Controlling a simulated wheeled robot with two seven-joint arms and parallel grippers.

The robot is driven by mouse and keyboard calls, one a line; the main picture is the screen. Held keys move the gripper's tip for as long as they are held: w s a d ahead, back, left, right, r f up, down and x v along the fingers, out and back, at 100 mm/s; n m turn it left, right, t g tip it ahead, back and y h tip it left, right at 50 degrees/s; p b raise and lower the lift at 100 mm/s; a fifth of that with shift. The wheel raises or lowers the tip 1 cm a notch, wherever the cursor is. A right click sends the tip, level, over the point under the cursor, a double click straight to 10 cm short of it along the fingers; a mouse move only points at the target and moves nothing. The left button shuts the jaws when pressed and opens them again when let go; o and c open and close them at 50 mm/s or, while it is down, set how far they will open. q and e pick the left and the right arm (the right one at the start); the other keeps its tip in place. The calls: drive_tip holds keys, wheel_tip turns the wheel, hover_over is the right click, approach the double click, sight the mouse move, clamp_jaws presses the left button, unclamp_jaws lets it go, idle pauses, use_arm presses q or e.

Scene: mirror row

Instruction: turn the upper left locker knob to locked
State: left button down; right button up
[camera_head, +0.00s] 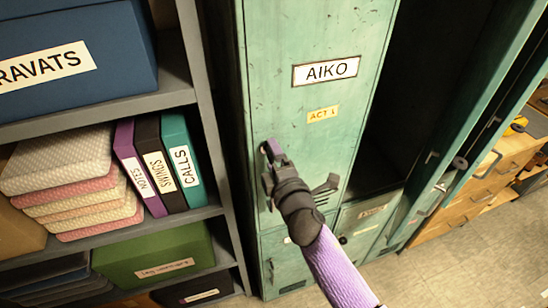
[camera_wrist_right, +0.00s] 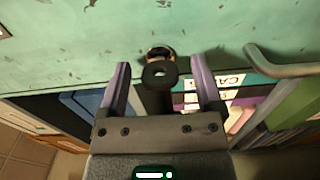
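The upper left locker door (camera_head: 325,110) is green, shut, and labelled AIKO and ACT 1. Its dark round knob (camera_wrist_right: 159,75) with a brass-coloured ring behind it shows in the right wrist view. My right gripper (camera_wrist_right: 161,72) is open, with one purple finger on each side of the knob and a gap on both sides. In the head view my right gripper (camera_head: 268,152) is at the left edge of this door and hides the knob. I cannot tell which setting the knob points to. My left gripper is not in view.
A shelf (camera_head: 165,98) with boxes, folded cloths and binders (camera_head: 180,165) stands close on the left. A bent door handle (camera_wrist_right: 285,66) is near the gripper in the wrist view. On the right, an open locker door (camera_head: 470,140) bears another dark knob (camera_head: 460,163). Bare floor (camera_head: 440,260) lies at lower right.

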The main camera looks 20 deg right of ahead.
drive_tip(key=s, duration=1)
drive_tip(key=shift+d+b, duration=0.15)
drive_tip(key=shift+b, duration=0.3)
